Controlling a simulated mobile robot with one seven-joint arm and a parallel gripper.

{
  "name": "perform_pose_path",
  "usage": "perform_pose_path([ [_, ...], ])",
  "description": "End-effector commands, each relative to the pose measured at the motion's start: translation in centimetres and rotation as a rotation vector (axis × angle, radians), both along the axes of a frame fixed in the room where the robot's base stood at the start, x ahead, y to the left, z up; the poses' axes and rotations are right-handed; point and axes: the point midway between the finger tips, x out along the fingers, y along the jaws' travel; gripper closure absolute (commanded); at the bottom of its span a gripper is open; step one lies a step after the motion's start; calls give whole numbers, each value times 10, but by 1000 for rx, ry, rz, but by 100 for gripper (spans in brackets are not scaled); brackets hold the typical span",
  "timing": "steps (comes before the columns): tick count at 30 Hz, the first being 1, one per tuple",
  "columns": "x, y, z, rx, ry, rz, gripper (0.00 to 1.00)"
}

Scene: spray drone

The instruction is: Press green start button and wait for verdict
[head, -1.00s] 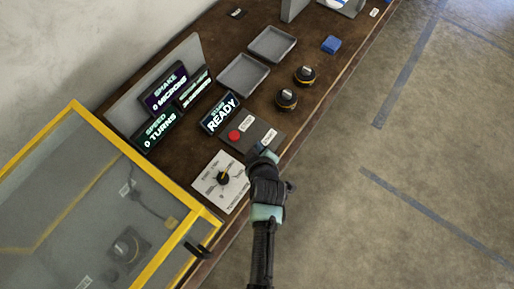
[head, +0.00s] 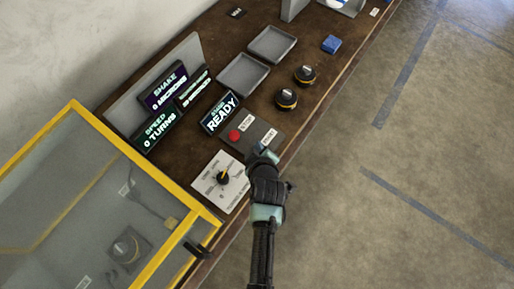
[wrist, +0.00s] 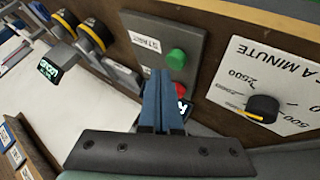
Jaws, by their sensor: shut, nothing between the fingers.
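The green start button (wrist: 176,59) stands on a grey button panel (wrist: 192,36), beside a START label. In the wrist view my gripper (wrist: 158,73) is shut and empty, its blue fingertips over the panel just beside the green button; I cannot tell whether they touch the panel. The red button (head: 234,135) is on the same panel and is partly behind the fingers in the wrist view. In the head view my gripper (head: 261,152) hides the green button. The status display (head: 221,114) reads READY.
A dial plate (head: 221,198) lies next to the panel. Other displays read 0 turns (head: 157,130) and 0 microns (head: 166,87). A yellow-framed clear enclosure (head: 174,267) is at the left. Two grey trays (head: 267,60) and two black-and-yellow round parts (head: 287,99) lie further along the bench.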

Motion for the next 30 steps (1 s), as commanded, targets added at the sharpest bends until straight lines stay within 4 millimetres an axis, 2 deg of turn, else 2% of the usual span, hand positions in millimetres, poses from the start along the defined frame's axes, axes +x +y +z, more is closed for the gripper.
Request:
perform_pose_path([
  [4, 0, 0, -7, 0, 0, 0, 100],
  [30, 0, 0, -12, 0, 0, 0, 100],
])
